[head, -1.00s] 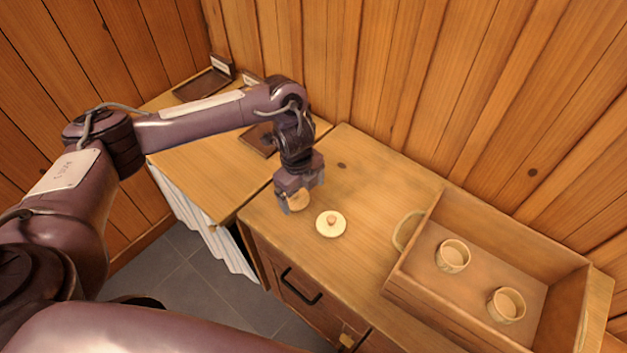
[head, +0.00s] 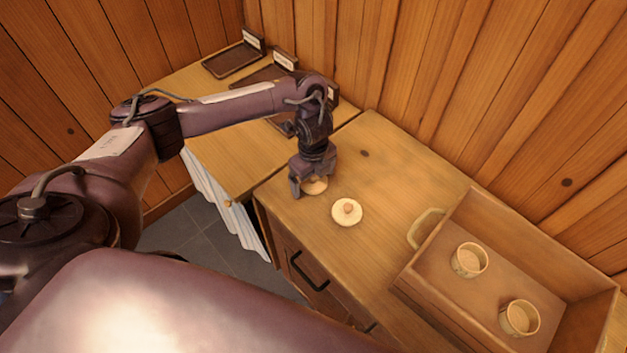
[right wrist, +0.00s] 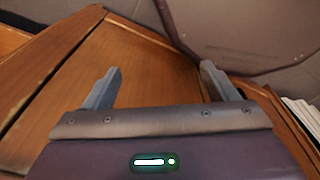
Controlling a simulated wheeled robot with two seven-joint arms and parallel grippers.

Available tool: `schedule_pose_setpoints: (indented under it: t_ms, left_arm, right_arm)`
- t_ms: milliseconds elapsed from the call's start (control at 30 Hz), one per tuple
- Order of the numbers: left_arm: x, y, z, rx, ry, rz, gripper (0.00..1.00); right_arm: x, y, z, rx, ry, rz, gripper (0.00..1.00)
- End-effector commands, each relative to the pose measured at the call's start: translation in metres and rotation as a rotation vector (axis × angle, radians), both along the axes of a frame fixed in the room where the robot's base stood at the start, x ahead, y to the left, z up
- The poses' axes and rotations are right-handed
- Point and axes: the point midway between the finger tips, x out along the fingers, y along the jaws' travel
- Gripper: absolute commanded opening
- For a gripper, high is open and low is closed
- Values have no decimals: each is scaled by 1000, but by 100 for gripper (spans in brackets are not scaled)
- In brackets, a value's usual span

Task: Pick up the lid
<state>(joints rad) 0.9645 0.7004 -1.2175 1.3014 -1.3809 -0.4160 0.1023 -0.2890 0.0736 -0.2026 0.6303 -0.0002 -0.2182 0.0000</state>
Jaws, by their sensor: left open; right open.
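The lid (head: 347,212) is a pale cream disc with a small pinkish-tan knob on top. It lies flat on the wooden cabinet top in the head view. My left gripper (head: 308,190) is just left of the lid and a little farther back, pointing down with its jaws open. A round tan thing (head: 317,186) shows at its fingers, partly hidden by them; I cannot tell whether they touch it. My right gripper (right wrist: 160,88) is open and empty in the right wrist view, apart from the lid, which does not show there.
A wooden tray (head: 443,292) with high walls and a handle stands right of the lid, holding two small cups (head: 469,260). Dark trays (head: 232,60) with labels stand on the farther table. The cabinet top behind the lid is clear.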

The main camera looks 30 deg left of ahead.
Motion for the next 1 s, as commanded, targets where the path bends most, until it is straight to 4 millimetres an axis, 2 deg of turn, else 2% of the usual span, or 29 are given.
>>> schedule_pose_setpoints:
  t_ms: [133, 500, 833, 1000]
  left_arm:
    - [0, 0, 0, 0, -1, -1, 91]
    - [0, -1, 0, 0, -1, -1, 45]
    - [1, -1, 2, -1, -2, -1, 44]
    - [2, -1, 15, -1, -4, -2, 44]
  right_arm:
    - [-4, -5, -1, -6, 7, -2, 80]
    - [-19, -11, -2, -14, 29, -2, 80]
    - [-17, -10, -2, -13, 26, -1, 80]
    - [-15, -8, -3, -11, 24, 0, 80]
